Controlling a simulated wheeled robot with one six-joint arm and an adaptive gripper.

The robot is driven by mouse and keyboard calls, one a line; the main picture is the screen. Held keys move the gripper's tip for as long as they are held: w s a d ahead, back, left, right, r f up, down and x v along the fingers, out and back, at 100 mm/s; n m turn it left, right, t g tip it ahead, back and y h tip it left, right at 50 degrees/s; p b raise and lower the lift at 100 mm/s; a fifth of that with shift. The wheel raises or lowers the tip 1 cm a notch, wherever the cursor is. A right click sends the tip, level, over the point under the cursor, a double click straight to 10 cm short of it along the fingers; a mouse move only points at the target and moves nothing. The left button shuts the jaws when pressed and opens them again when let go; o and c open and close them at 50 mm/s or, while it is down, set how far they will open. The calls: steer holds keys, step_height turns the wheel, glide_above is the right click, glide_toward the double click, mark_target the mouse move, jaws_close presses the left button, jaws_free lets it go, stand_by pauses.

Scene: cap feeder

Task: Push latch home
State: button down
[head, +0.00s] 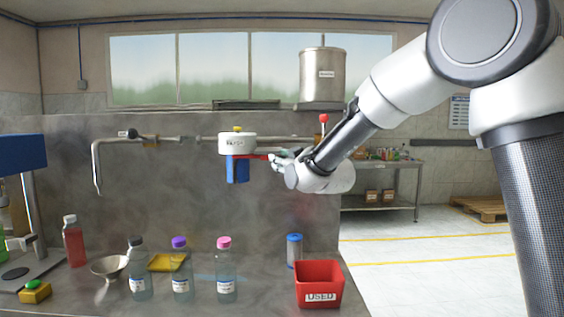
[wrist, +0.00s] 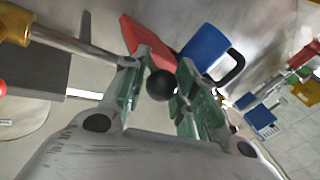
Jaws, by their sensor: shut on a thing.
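The latch is a red arm (head: 254,157) at the front of a white round housing (head: 237,144) on the wall pipe, above a blue block (head: 238,170). In the wrist view the red latch arm (wrist: 148,40) leads toward a black ball knob (wrist: 161,85). My gripper (head: 275,158) reaches in from the right at the latch's right end. In the wrist view my gripper's green-padded fingers (wrist: 160,78) are closed about the knob, one on each side. A blue part (wrist: 204,48) with a black handle lies just beyond the fingers. How far the latch is seated is too small to tell.
A red-knobbed lever (head: 324,119) stands close above my arm, and a steel tank (head: 323,75) is higher up. Below, the bench holds several bottles (head: 181,272), a funnel bowl (head: 109,267) and a red USED bin (head: 318,284). The space directly under my gripper is free.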

steer(key=shift+s+a, duration=0.1)
steer(key=shift+a, duration=0.95)
steer(key=c, duration=1.2)
jaws_free()
steer(key=shift+a, duration=0.2)
steer(key=shift+o, duration=0.2)
steer(key=v, duration=1.2)
